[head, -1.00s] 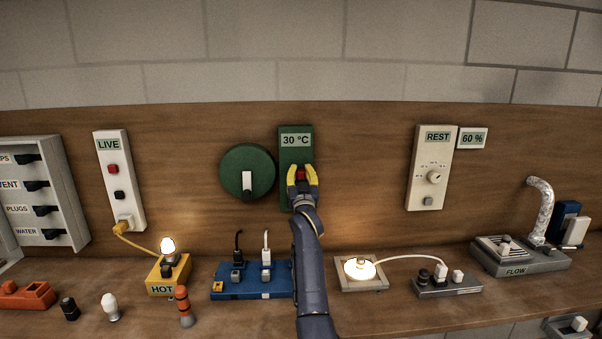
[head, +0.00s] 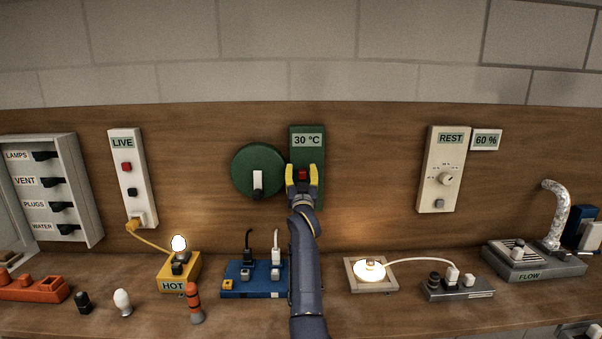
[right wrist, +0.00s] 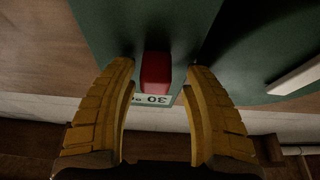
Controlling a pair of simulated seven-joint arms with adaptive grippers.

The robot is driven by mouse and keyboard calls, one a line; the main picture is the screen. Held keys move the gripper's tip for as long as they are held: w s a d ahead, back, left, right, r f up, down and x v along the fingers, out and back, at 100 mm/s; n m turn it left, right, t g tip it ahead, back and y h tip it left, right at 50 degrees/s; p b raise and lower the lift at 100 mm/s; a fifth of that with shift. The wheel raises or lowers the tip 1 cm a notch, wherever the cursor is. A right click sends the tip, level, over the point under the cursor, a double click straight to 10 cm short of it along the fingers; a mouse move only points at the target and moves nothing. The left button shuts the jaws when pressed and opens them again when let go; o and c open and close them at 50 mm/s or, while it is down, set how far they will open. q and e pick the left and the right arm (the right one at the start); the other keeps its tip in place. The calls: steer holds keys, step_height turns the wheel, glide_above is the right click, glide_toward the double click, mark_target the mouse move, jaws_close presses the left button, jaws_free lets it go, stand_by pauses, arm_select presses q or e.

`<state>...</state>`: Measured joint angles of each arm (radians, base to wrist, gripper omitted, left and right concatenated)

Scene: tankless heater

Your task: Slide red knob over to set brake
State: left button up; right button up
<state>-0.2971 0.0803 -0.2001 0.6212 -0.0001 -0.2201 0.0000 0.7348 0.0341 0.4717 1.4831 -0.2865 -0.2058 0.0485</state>
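The red knob (head: 303,174) sits on the upright green panel (head: 314,197) with the 30 °C display, on the wooden back wall. My right gripper (head: 302,172) has yellow fingers, one on each side of the knob. In the right wrist view the red knob (right wrist: 155,73) stands between the fingertips (right wrist: 160,70), with a gap showing on both sides. The fingers are open around it and do not appear to grip it. My gripper hides the panel's lower part. My left gripper is out of view.
A round green dial (head: 246,171) with a white lever is close at the left of the panel. Below are a blue plug block (head: 240,286) and a lit lamp on a plate (head: 368,271). The wall right of the panel is clear up to the REST unit (head: 436,190).

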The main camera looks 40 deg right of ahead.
steer(key=v, duration=1.2)
steer(key=shift+s, duration=0.1)
stand_by(0.4)
